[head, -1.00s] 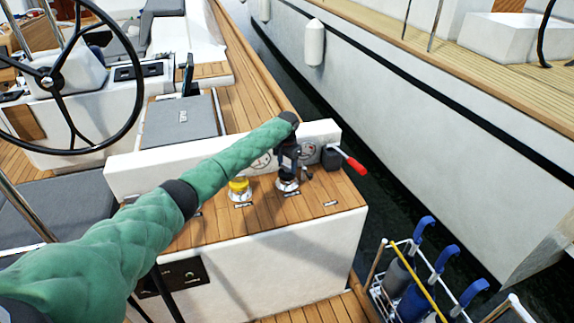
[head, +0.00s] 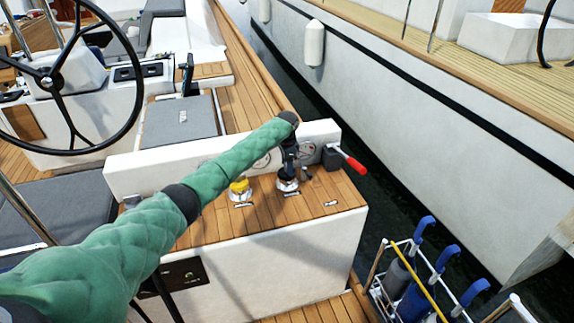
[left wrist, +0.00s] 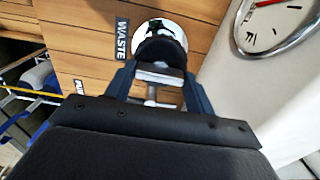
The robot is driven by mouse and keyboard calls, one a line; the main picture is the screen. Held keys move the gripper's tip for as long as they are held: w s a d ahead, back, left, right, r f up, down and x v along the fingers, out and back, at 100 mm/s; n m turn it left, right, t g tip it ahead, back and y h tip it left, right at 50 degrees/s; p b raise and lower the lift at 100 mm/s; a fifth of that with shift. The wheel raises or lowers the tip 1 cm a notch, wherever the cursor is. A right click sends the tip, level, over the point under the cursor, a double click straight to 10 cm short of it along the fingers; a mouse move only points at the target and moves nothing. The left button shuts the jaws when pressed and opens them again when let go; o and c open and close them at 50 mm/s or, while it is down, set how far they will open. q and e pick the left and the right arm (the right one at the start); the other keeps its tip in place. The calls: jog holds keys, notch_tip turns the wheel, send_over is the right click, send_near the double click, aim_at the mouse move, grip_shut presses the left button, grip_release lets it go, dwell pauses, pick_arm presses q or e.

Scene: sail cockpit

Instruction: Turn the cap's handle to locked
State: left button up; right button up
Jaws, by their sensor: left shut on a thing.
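My left gripper (head: 288,178) comes down from above onto a dark cap on the wooden deck top of the white box. In the left wrist view, my left gripper (left wrist: 160,74) is shut on the cap's handle, a pale metal bar between its fingers. The dark cap (left wrist: 160,48) sits in a round chrome fitting (left wrist: 172,24) beside a black label (left wrist: 122,38) reading WASTE. The fingers hide part of the handle, and I cannot read its exact angle. My right gripper is not in view.
A yellow cap (head: 239,186) stands left of the held cap. A black lever unit with a red handle (head: 352,163) stands to the right. A white upright panel with round gauges is close behind; one gauge (left wrist: 275,22) is near in the wrist view.

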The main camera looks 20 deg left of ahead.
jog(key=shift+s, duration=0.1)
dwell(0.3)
pick_arm(q)
jog(key=o, duration=1)
jog(key=shift+r, duration=0.1)
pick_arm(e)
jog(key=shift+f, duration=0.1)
pick_arm(q)
jog(key=shift+r, duration=0.2)
notch_tip(320, 180, up, 7)
jog(key=shift+r+b, duration=0.15)
jog(key=shift+b, duration=1.1)
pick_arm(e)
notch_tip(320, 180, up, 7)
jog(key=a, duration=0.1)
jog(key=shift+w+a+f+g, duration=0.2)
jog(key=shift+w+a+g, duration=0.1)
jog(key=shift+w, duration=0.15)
